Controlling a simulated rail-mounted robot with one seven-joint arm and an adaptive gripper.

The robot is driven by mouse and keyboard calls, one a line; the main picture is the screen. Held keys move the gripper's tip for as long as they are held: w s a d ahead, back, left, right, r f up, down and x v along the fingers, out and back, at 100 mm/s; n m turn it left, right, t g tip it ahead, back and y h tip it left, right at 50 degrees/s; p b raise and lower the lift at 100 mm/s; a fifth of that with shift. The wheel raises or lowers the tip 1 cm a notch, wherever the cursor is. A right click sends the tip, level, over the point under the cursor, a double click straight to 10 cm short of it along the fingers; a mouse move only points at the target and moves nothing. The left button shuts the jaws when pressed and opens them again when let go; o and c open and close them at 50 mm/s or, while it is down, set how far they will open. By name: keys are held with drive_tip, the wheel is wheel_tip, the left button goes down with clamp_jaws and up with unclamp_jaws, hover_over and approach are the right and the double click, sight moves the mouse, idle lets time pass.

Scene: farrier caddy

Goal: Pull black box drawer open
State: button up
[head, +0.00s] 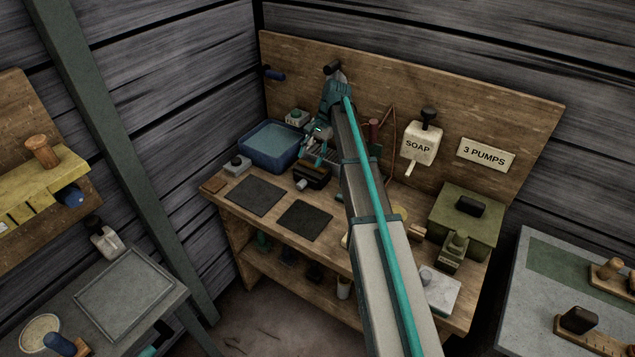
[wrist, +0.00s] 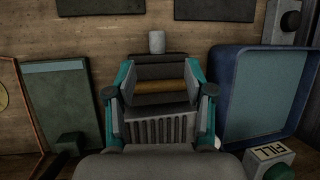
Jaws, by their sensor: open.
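The black box (head: 314,172) sits on the wooden bench, right of the blue basin, with a brown strip along its top. A pale grey cylindrical knob (head: 301,184) sticks out at its front, towards the dark mats. In the wrist view the box (wrist: 160,58) lies ahead of my gripper, with the knob (wrist: 157,42) beyond it. My gripper (head: 318,154) is above the back part of the box. In the wrist view its teal-sided fingers (wrist: 160,92) are spread apart, with nothing held between them. The gripper hides part of the box, and contact cannot be told.
The blue basin (head: 270,146) stands close on the left, with a small FILL button block (wrist: 270,156) beside it. Two dark mats (head: 305,219) lie in front of the box. A soap dispenser (head: 421,143) hangs on the back board. A green box (head: 466,217) stands right.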

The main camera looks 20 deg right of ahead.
sight(302, 183)
drive_tip(key=shift+d, duration=0.45)
drive_tip(key=p+x, duration=0.2)
drive_tip(key=x, duration=0.8)
drive_tip(key=shift+a+f+p, duration=0.2)
drive_tip(key=shift+f+p, duration=0.1)
drive_tip(key=shift+p, duration=0.05)
clamp_jaws()
drive_tip(key=shift+s, duration=0.1)
